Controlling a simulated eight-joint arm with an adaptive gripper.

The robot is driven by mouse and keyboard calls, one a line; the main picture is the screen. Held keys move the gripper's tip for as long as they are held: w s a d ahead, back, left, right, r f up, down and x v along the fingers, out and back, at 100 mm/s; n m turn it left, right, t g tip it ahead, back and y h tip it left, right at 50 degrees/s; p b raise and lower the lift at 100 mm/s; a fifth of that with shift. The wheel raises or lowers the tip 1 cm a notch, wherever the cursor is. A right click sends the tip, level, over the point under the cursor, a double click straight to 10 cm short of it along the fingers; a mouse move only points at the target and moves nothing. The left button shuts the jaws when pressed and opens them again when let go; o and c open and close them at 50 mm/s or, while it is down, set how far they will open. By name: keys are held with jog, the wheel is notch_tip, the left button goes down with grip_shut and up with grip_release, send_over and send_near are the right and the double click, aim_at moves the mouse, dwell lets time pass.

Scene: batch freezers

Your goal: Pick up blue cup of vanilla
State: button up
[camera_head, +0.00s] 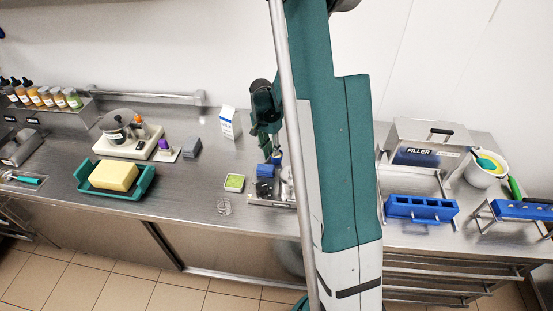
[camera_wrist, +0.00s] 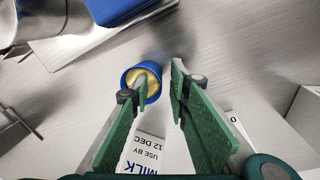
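The blue cup (camera_wrist: 129,75) with pale yellow contents shows in the wrist view, near the tip of the left finger. That finger covers part of the cup, and I cannot tell whether they touch. My gripper (camera_wrist: 160,80) is open, with a clear gap between its two green-padded fingers and nothing held between them. In the head view my gripper (camera_head: 272,150) hangs over the counter at the centre, where a small blue shape beneath it looks like the cup (camera_head: 277,155).
A larger blue object (camera_head: 265,170) on a metal holder is close to the cup. The yellow block in a green tray (camera_head: 148,187) is farther left. The filler box (camera_head: 430,150) is right.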

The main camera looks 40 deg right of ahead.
dwell(0.4)
grip_shut()
jog(key=shift+r, duration=0.2)
jog(key=shift+r, duration=4.8)
